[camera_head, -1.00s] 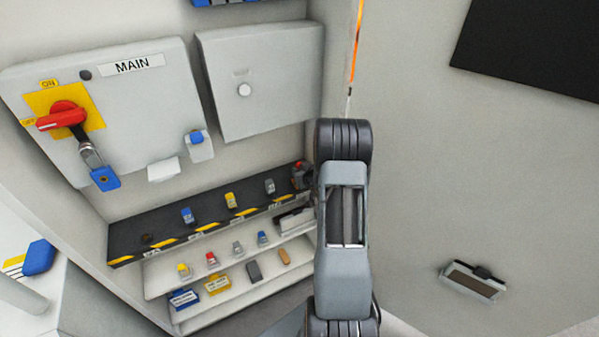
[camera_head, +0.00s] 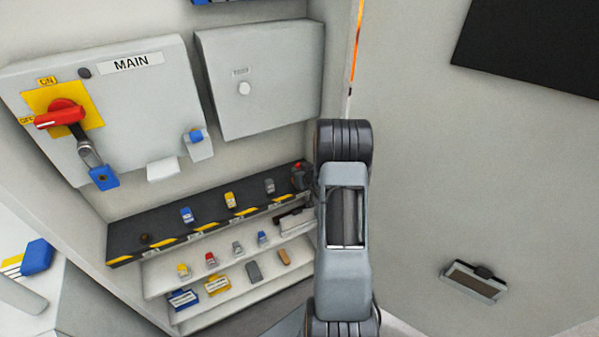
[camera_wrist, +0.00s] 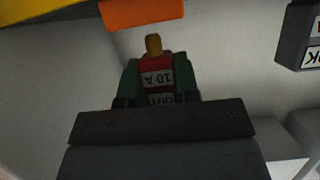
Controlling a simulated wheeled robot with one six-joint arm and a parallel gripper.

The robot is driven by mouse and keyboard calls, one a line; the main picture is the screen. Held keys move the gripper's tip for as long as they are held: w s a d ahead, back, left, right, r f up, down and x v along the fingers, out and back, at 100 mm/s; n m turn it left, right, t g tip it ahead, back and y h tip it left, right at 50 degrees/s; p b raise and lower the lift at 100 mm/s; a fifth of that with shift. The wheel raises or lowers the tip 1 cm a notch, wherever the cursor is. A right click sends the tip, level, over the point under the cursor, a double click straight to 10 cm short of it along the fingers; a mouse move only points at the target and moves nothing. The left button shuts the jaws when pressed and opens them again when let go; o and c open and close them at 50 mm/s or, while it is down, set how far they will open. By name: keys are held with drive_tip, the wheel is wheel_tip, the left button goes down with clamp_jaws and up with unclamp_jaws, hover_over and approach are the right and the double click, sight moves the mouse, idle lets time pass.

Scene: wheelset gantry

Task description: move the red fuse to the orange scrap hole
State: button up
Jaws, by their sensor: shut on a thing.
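In the wrist view my gripper (camera_wrist: 160,85) is shut on a red fuse (camera_wrist: 158,62). The fuse has a dull yellow tip pointing up in the picture and a white label reading "10 A" and "OUT", upside down. Green finger pads press on both its sides. An orange block (camera_wrist: 138,13) shows at the top edge of the wrist view, above the fuse and apart from it. I cannot make out a hole in it. Another red fuse (camera_head: 211,260) stands on the upper white shelf.
The black strip (camera_head: 168,227) holds blue, yellow and grey fuses. The white shelves below hold several small parts. The MAIN panel (camera_head: 135,110) with its red switch (camera_head: 62,113) and a grey box (camera_head: 262,85) are on the wall. A dark labelled block (camera_wrist: 300,45) is at the wrist view's right.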

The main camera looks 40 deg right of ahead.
drive_tip(key=shift+f+b, duration=1.05)
drive_tip(key=shift+f, duration=0.1)
drive_tip(key=o, duration=0.7)
drive_tip(key=shift+o, duration=1.4)
drive_tip(key=shift+a, duration=0.1)
